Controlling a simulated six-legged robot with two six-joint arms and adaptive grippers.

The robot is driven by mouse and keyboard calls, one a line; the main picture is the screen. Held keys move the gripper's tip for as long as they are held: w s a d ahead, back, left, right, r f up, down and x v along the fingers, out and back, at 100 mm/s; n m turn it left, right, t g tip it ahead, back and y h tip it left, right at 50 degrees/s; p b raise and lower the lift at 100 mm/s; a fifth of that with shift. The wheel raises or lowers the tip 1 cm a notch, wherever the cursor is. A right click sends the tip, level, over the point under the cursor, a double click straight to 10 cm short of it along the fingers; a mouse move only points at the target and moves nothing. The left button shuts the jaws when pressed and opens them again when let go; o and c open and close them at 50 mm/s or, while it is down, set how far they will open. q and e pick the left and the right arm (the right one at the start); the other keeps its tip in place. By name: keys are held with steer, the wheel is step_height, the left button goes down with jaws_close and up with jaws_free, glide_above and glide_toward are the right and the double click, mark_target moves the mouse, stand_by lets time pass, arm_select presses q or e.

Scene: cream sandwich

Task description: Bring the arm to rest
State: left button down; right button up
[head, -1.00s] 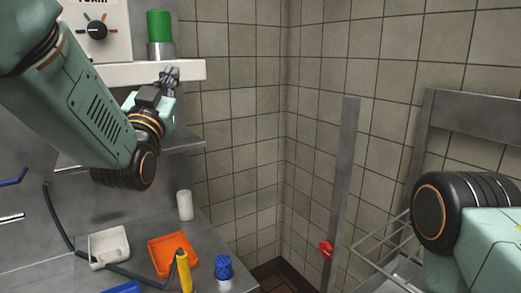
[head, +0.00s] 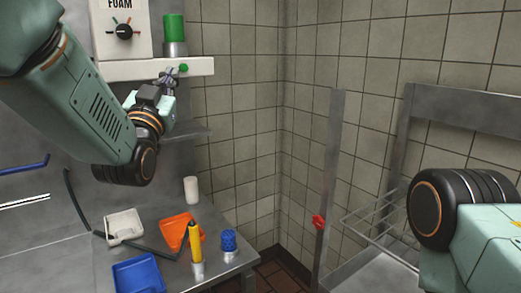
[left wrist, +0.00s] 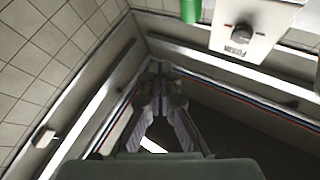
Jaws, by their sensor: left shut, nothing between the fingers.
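My left gripper (head: 168,76) is raised in front of the white shelf below the foam dial box, at the upper left of the head view. It is small and partly hidden by its own wrist there. In the left wrist view its fingers (left wrist: 158,76) come together at the tips, shut with nothing between them. My left arm comes in from the upper left. Part of my right arm shows at the right edge of the head view; its gripper is out of the picture.
The foam dial box (head: 124,30) and a green-topped cylinder (head: 174,30) stand on the white shelf (head: 203,66). Below, the metal counter holds a white tray (head: 116,238), orange tray (head: 171,243), blue tray (head: 138,285), yellow bottle (head: 195,240), blue-topped item (head: 228,240) and white cylinder (head: 191,190).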

arm_select(q)
steer(key=s+a+f+n+g+b, duration=0.15)
steer(key=s+f+g, duration=0.25)
steer(key=f, duration=1.1)
steer(key=s+a+f+g+y+b, duration=0.1)
steer(key=s+f+g+b, duration=0.25)
steer(key=f, duration=1.05)
steer(key=s+a+f+n+g+b, duration=0.1)
steer(key=s+f+g, duration=0.3)
steer(key=f, duration=1.1)
steer(key=s+f+n+g+b, duration=0.1)
steer(key=s+f+g+b, duration=0.9)
steer(key=s+f, duration=2.2)
steer(key=shift+s+a+f+g+b, duration=0.35)
steer(key=shift+s+g, duration=0.6)
steer(key=shift+s, duration=0.2)
